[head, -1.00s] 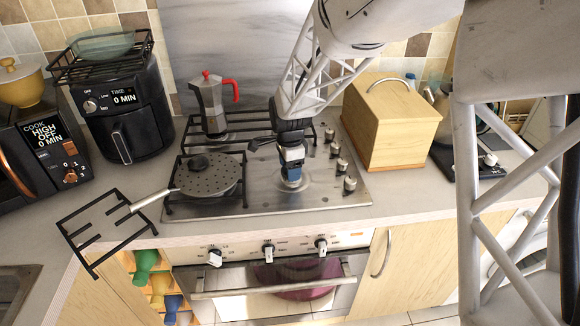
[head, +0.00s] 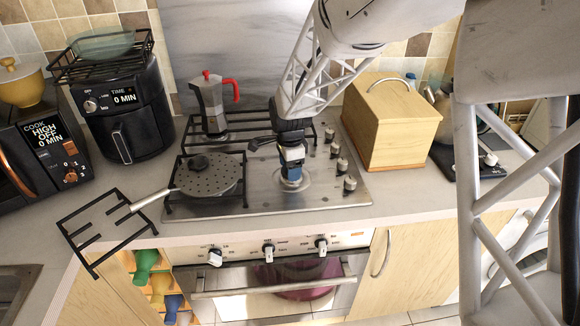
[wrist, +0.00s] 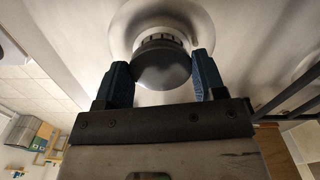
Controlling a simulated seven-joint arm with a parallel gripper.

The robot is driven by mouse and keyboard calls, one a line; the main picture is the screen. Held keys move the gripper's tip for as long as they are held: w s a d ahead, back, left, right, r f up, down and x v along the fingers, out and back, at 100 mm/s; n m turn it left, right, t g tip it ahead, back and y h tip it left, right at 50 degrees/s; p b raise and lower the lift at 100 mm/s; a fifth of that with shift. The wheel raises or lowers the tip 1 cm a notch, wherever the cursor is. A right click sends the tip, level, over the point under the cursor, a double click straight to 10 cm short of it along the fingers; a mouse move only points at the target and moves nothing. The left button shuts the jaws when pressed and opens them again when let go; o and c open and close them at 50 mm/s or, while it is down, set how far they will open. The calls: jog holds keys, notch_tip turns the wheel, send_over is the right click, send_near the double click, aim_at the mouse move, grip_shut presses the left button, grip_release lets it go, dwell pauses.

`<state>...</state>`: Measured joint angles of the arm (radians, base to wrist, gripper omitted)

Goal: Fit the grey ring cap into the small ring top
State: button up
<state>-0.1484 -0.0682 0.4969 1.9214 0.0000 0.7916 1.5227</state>
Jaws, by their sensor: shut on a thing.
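My gripper (head: 291,175) points down over the front right burner of the hob. Its blue fingers are shut on the grey ring cap (wrist: 162,66), a dark round disc that sits between the fingertips in the wrist view. The small ring top (wrist: 158,16) is the pale metal burner seat just beyond the cap. It also shows in the head view (head: 304,184) around the fingertips. The cap is at or just over this seat, and part of the seat is hidden behind it. I cannot tell whether the cap rests in it. In the head view my fingers hide the cap.
A pan with a perforated lid (head: 208,176) stands left of my gripper on a black grate. A moka pot (head: 212,106) stands behind. Several knobs (head: 343,166) line the hob's right side, beside a wooden bread box (head: 395,130). A loose grate (head: 95,228) overhangs the counter edge.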

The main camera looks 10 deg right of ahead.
jog(key=shift+f, duration=0.45)
jog(key=shift+r, duration=0.45)
dwell(0.4)
jog(key=shift+w+d, duration=0.1)
dwell(1.1)
jog(key=shift+f, duration=0.45)
dwell(0.9)
jog(key=shift+r, duration=0.45)
jog(key=shift+w, duration=0.1)
dwell(0.6)
jog(key=w+d+r+n, duration=0.3)
jog(key=w+r+n, duration=0.1)
jog(key=w, duration=0.3)
jog(key=w+d+r+n, duration=0.3)
jog(key=w+r+n, duration=0.1)
jog(key=w+n, duration=0.2)
jog(key=w+d+r+n, duration=0.3)
jog(key=w+r+n, duration=0.1)
jog(key=w, duration=0.4)
jog(key=shift+w+d+n, duration=0.15)
jog(key=shift+w+n, duration=0.15)
jog(key=shift+n, duration=0.6)
